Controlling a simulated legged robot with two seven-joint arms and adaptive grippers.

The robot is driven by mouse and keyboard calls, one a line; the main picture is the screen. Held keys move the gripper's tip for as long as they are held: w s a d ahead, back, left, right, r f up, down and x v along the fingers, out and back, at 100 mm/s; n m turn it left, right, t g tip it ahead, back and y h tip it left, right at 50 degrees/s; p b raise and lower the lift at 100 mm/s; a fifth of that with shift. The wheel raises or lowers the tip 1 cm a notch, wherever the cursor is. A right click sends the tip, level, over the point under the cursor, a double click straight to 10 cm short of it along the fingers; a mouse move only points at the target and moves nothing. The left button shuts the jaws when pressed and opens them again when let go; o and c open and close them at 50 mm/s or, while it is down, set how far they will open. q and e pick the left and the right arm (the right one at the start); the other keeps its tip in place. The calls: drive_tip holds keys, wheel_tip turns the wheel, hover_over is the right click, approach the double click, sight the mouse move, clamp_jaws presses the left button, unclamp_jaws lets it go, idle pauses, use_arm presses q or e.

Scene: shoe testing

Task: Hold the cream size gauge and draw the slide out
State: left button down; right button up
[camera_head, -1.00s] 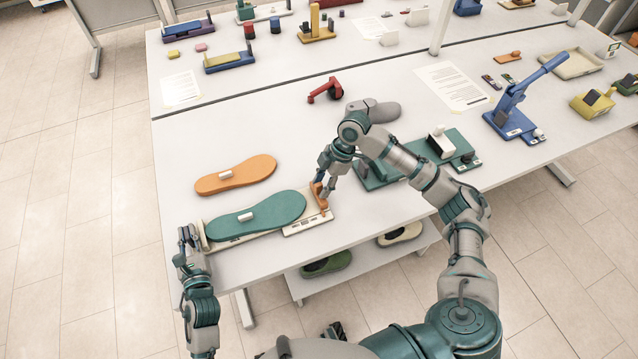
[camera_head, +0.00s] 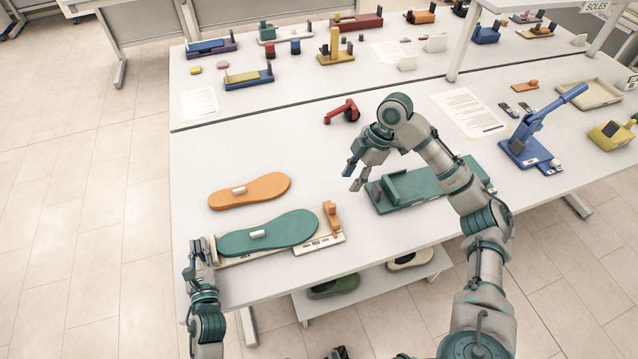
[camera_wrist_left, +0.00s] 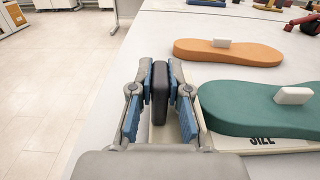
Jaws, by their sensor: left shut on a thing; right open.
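The cream size gauge (camera_head: 240,260) lies near the table's front left edge, with a teal sole (camera_head: 285,231) on it and a small white block on the sole. An orange upright (camera_head: 333,214) stands at the gauge's right end, beside a printed cream plate (camera_head: 322,244). My left gripper (camera_head: 196,246) is at the gauge's left end. In the left wrist view its fingers (camera_wrist_left: 160,95) are shut on a dark upright block (camera_wrist_left: 160,92) at that end. My right gripper (camera_head: 353,178) is open and empty, above the table right of the orange upright and apart from it.
An orange sole (camera_head: 262,192) lies behind the gauge. A teal device (camera_head: 415,188) stands right of my right gripper, partly behind my arm. A red tool (camera_head: 343,110) lies farther back.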

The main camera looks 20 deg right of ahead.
idle(0.3)
use_arm(q)
drive_tip(key=c, duration=1.1)
unclamp_jaws()
drive_tip(key=shift+o, duration=0.2)
